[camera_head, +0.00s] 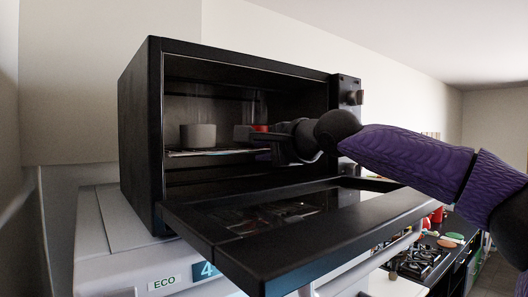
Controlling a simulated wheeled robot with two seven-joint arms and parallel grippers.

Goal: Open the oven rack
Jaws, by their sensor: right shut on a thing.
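A black countertop oven (142,130) stands with its door (300,222) folded down and open. Inside, a wire rack (215,151) lies level at mid height. My right gripper (268,137) reaches in from the right, over the lowered door, to the front edge of the rack. It is shut on the rack; its fingertips are dark and hard to make out against the interior. My left gripper is out of view.
A grey cup-like item (198,135) stands on the rack, and a red item (261,128) shows behind my gripper. The oven sits on a white appliance (120,245). A gas hob (415,262) is at lower right. The door extends forward below my arm.

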